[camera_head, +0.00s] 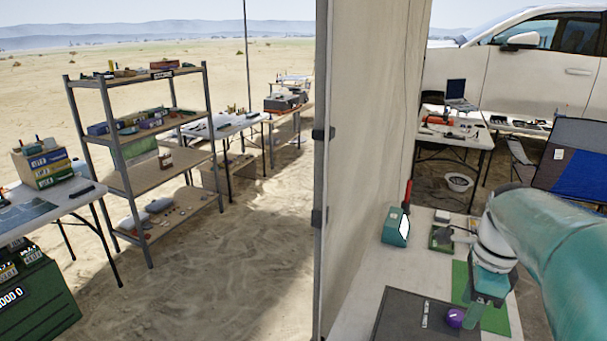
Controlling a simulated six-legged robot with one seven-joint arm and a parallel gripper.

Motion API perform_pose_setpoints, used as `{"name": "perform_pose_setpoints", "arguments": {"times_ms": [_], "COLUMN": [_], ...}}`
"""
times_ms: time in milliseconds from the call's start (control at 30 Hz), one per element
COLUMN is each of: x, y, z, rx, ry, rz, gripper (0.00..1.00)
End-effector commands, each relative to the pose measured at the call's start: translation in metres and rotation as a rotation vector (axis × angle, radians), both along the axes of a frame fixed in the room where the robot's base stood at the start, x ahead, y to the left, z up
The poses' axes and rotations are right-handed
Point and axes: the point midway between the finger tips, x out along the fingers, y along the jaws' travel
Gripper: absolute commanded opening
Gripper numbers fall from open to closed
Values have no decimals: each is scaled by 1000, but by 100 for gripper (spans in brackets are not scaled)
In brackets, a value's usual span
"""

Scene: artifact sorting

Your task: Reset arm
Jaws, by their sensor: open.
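My teal and white arm reaches in from the right over a pale table (381,283) beside the canvas wall. My gripper (474,314) points down over a green mat (496,318) at the near part of this table. A small round purple object (455,317) lies just left of the gripper, on the edge of a dark mat (397,321). The gripper appears open, with nothing visible in it. My own arm and wrist hide part of the green mat and the table behind them.
A light-coloured marker-like item (425,314) lies on the dark mat. A teal box (396,227) and a small green tray (441,239) stand farther back. The canvas wall (368,130) borders the table on the left. Beyond it stands a metal shelf (142,178) on sand.

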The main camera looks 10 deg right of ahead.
Motion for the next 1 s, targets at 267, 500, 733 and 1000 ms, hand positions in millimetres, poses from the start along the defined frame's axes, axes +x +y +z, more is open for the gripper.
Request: {"name": "perform_pose_setpoints", "arguments": {"times_ms": [267, 500, 733, 1000], "x": [-1, -24, -47, -50], "y": [81, 167, 215, 221], "z": [12, 12, 4, 2], "rx": [-119, -340, -553, -597], "ry": [-140, -269, -316, -317], "rz": [643, 1443, 1981, 2082], "gripper": [45, 45, 45, 45]}}
